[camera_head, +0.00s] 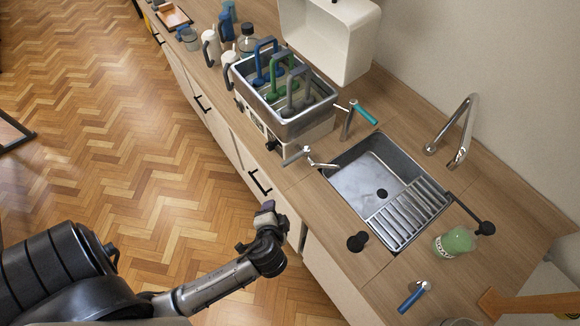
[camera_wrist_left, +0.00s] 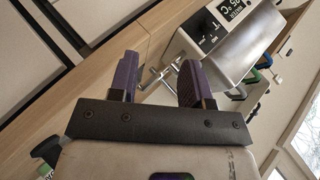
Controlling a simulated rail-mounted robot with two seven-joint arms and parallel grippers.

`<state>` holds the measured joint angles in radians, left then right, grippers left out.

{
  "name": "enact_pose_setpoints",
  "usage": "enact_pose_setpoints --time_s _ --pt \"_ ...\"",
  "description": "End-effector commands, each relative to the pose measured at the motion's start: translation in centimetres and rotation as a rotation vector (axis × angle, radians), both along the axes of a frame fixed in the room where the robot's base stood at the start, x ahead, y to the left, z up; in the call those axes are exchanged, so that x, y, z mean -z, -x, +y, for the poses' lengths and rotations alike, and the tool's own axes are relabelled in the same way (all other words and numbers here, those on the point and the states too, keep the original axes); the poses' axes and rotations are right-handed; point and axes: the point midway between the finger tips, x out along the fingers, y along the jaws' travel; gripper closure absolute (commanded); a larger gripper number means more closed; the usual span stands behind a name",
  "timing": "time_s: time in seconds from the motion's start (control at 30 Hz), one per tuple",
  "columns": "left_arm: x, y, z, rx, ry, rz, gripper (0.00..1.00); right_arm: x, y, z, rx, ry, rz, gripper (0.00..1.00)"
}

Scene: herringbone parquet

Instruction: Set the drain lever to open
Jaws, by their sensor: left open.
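The water bath is a steel tank (camera_head: 296,122) in a white housing (camera_wrist_left: 215,47) with a dark display. At its right end in the head view is a metal fitting with a pale handle (camera_head: 299,156). A metal fitting (camera_wrist_left: 157,76) also shows beyond my fingers in the wrist view. I cannot tell for certain which part is the drain lever or how it is set. My left gripper (camera_head: 266,208) is in front of the counter edge, apart from the bath. Its purple fingers (camera_wrist_left: 158,78) are open with nothing held. My right gripper is out of view.
A sink (camera_head: 364,188) with a ribbed rack lies right of the bath. A white lid (camera_head: 325,38) rises behind the bath.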

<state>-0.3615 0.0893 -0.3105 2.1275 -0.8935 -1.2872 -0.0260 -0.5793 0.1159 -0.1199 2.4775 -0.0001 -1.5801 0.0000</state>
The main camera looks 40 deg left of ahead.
Motion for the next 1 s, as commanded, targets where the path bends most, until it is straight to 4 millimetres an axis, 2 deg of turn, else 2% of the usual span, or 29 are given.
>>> enact_pose_setpoints --time_s 0.1,0.2,0.37,0.57,1.0 --pt "-1.2 -1.1 0.4 0.068 -0.204 -0.062 0.56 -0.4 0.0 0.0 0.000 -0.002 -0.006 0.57" --pt "-2.3 -1.9 0.5 0.121 -0.338 -0.107 0.56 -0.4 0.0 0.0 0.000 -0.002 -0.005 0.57" --pt "-4.1 -2.9 0.0 0.198 -0.474 -0.168 0.56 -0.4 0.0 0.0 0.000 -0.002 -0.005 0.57" --pt "-4.4 -4.1 0.0 0.245 -0.497 -0.186 0.56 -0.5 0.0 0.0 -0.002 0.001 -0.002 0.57" --pt "-3.4 -10.3 4.5 0.242 -0.496 -0.184 0.56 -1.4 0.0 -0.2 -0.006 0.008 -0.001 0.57"
